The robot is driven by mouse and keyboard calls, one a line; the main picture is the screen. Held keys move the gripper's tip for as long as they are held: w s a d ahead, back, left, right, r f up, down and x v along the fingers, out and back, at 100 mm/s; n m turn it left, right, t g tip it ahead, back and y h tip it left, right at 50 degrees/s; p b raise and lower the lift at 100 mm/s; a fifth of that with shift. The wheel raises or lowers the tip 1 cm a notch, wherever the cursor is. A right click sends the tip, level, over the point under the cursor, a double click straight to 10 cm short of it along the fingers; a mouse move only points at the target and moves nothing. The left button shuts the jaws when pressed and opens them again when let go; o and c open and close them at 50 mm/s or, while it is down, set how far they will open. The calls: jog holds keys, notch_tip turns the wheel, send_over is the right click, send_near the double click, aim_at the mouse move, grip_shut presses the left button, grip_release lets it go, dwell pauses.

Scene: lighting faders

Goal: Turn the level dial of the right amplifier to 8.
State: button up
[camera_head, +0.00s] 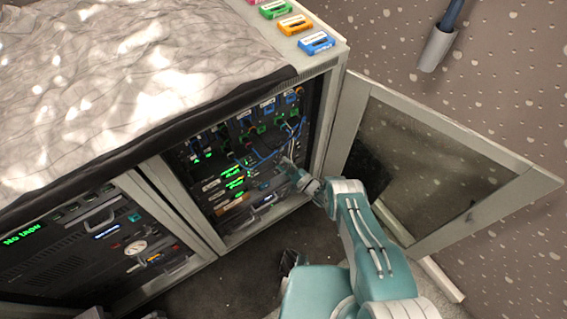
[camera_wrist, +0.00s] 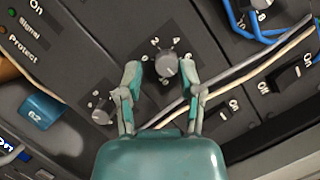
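A grey level dial (camera_wrist: 167,66) sits on a dark panel with white numbers around it; 2 and 4 are readable above it. I cannot tell exactly which number its pointer marks. My gripper (camera_wrist: 160,72) is open, with one finger on each side of this dial. There is a gap at the left finger; the right finger is very close, and I cannot tell if it touches. In the head view my gripper (camera_head: 291,168) reaches into the open rack (camera_head: 218,238), and the dial is too small to make out there.
Another knob (camera_wrist: 101,107) sits to the lower left. ON switches (camera_wrist: 288,76) and blue and pale cables (camera_wrist: 250,70) lie to the right; a pale cable passes by the right finger. The open glass door (camera_head: 430,165) stands right of my arm. A blue cassette (camera_head: 317,42) lies on top.

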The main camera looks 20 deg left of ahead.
jog(key=shift+r, duration=0.15)
jog(key=v, duration=1.2)
jog(key=shift+w+a, duration=0.1)
